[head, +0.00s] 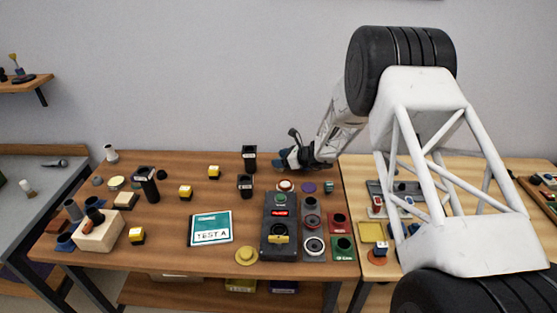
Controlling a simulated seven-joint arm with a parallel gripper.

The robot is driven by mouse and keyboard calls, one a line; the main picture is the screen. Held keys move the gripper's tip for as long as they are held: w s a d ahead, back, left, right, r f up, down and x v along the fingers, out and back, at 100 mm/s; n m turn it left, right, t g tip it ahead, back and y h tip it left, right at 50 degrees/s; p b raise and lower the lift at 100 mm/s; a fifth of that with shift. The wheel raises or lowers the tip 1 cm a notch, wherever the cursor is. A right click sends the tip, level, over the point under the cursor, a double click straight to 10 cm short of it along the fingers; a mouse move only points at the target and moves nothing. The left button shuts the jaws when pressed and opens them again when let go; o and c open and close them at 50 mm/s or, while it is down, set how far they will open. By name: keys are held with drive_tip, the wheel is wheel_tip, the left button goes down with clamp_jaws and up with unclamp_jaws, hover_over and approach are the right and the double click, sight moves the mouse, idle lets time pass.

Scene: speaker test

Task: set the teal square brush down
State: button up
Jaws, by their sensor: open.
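A small teal piece (328,187) stands on the wooden table near the back right, right of a purple disc. It may be the teal square brush, but it is too small here to be sure. My gripper (281,160) is at the back edge of the table, up and left of the teal piece and apart from it. It is open, and I make out nothing held in it. Its fingertips are small and dark in this view, so the gap between them is hard to see.
A dark control box (280,228) with a red light stands in front of my gripper. Black cups (249,158) stand to its left. A teal-and-white TEST A booklet (211,229) lies mid-table. Colored panels (343,247) fill the right front. Bare wood lies left of the booklet.

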drive_tip(key=v, duration=1)
drive_tip(key=shift+d+r, duration=0.2)
drive_tip(key=shift+d, duration=0.1)
idle(0.4)
drive_tip(key=s+d+r+n+g+h, duration=0.1)
drive_tip(key=s+r+n+g+h, duration=0.1)
drive_tip(key=s+r+n, duration=0.65)
drive_tip(key=s+d+r+n+g+h, duration=0.1)
drive_tip(key=s+r+n+g+h, duration=0.15)
drive_tip(key=s+r, duration=1.15)
drive_tip(key=s+d+r+n+h, duration=0.1)
drive_tip(key=s+d+n+h, duration=0.1)
drive_tip(key=s, duration=0.9)
drive_tip(key=s+d+r+n+t+h, duration=0.1)
drive_tip(key=s+d+n+h, duration=0.2)
drive_tip(key=s, duration=0.7)
drive_tip(key=s+d+r+n+h, duration=0.1)
drive_tip(key=s+d+n+h, duration=0.2)
drive_tip(key=s+n, duration=0.3)
drive_tip(key=s+d, duration=0.1)
drive_tip(key=s, duration=0.4)
drive_tip(key=shift+s+d+r+t, duration=0.35)
